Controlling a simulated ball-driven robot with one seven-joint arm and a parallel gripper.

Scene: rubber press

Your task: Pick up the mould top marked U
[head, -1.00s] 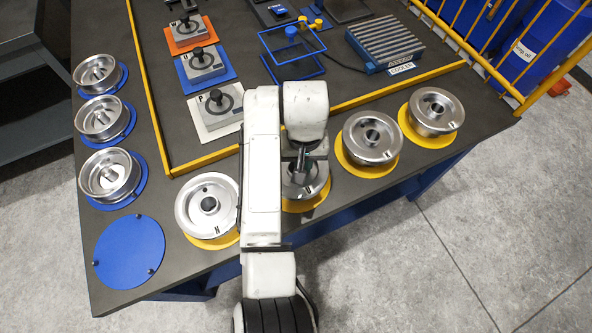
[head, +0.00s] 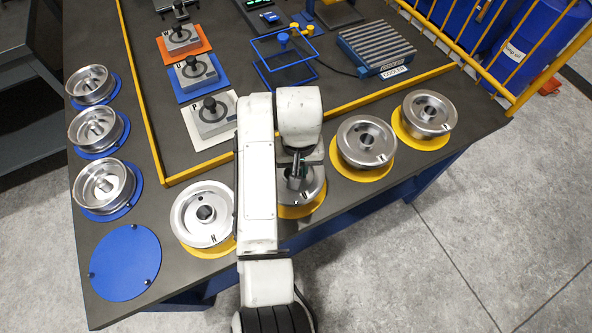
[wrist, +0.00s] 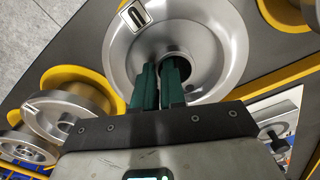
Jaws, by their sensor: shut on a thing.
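The mould top marked U (head: 315,190) is a silver metal disc on a round yellow pad (head: 301,212) near the table's front edge. Its dark U mark and central hub also show in the wrist view (wrist: 222,50). My gripper (head: 295,182) reaches down onto its hub from above. In the wrist view its green-black fingers (wrist: 160,86) are shut on the hub, with one finger seeming to go into the central hole. My wrist and arm hide part of the disc in the head view. I see no clear gap between disc and pad.
A disc marked N (head: 203,212) stands close on the left, and two more discs (head: 366,142) (head: 430,112) on the right. Silver moulds (head: 103,186) line the left edge behind an empty blue pad (head: 125,262). A yellow rail (head: 200,167) runs behind.

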